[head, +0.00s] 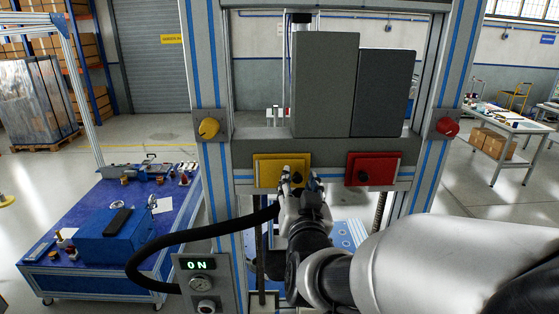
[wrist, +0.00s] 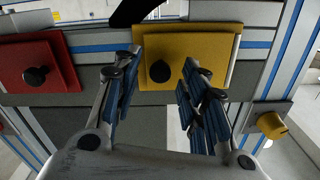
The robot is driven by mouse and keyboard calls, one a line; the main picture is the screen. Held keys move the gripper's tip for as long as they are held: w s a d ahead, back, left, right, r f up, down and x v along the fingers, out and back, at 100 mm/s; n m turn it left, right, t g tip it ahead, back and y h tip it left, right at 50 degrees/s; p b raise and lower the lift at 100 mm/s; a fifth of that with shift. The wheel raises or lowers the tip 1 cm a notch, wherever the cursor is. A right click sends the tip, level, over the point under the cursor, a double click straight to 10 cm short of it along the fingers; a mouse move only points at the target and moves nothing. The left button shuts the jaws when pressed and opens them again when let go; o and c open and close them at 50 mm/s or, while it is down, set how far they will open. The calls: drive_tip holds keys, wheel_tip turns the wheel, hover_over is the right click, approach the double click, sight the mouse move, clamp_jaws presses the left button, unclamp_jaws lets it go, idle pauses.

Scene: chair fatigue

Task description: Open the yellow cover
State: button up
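The yellow cover (head: 268,168) is a flat panel with a black knob, mounted on the grey crossbeam of the frame. It looks closed. In the wrist view the yellow cover (wrist: 205,55) fills the upper middle, and its black knob (wrist: 160,71) shows between my fingertips. My gripper (head: 303,182) is in front of the right part of the cover in the head view and partly hides it. In the wrist view my gripper (wrist: 162,68) is open, with blue-padded fingers on either side of the knob. I cannot tell whether either finger touches it.
A red cover (head: 373,168) with a black knob sits to the right on the same beam. A yellow dial (head: 209,128) and a red dial (head: 447,127) are on the uprights. A black hose (head: 185,238) curves left of my gripper, above an "ON" panel (head: 196,265).

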drive_tip(key=shift+w, duration=0.4)
clamp_jaws()
idle(0.4)
